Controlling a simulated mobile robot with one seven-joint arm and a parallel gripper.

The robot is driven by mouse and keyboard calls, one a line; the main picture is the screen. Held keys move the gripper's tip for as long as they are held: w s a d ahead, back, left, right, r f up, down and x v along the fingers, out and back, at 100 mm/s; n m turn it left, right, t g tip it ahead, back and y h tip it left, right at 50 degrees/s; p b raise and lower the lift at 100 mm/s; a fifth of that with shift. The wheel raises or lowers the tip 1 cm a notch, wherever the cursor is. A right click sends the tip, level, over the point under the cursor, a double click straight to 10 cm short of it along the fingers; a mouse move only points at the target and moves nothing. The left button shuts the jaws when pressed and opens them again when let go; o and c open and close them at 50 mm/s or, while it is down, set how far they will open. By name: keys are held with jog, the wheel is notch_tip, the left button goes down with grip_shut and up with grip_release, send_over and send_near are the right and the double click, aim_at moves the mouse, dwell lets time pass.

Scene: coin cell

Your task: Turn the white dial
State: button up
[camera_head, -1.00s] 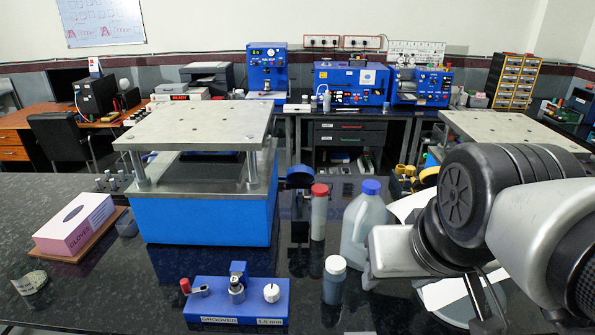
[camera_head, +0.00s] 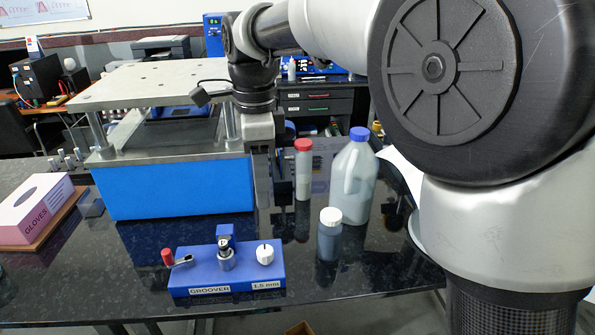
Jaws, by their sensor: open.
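The white dial (camera_head: 265,254) sits on the right part of the top of a blue block labelled GROOVER (camera_head: 215,280). A dark line shows on the dial's top. The block also carries a silver post with a blue upright in the middle and a red-knobbed lever on the left. It rests on the black speckled counter near its front edge. My gripper (camera_head: 272,198) points down, open and empty, above and behind the dial in the picture, clear of it. Its fingertips are partly hard to make out against the dark background.
A red-capped bottle (camera_head: 303,170), a blue-capped jug (camera_head: 354,180) and a white-capped dark jar (camera_head: 329,235) stand right of my gripper. A blue press (camera_head: 180,188) with a metal plate stands on the left, a glove box (camera_head: 32,210) farther left.

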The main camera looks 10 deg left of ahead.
jog(key=b, duration=0.3)
send_near(265, 249)
jog(key=shift+m, duration=0.3)
notch_tip(265, 249, down, 9)
jog(key=shift+r, duration=0.1)
jog(key=c, duration=1.1)
jog(key=shift+o, duration=0.2)
